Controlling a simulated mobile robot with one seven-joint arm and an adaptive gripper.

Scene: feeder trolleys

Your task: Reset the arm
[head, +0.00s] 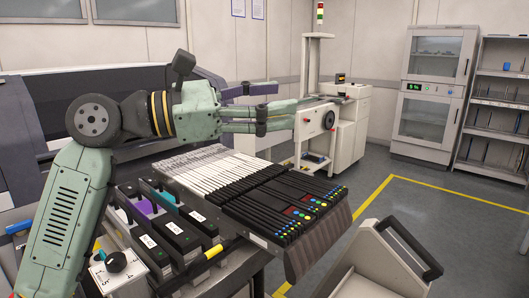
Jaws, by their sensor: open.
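My arm rises from the lower left, bends at a dark round joint and reaches right over the feeder bank. My gripper (290,115) is at its end, level and pointing right, with its pale green fingers apart. Nothing shows between the fingers. The gripper is in the air above and behind the feeder bank (280,205), which has white slots at the left and black feeders with coloured buttons at the right. It appears clear of the feeders.
A pale trolley with a black handle (408,247) is front right. A white machine (348,120), cabinet (430,90) and shelf rack (497,100) stand behind. Grey floor is free at the right.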

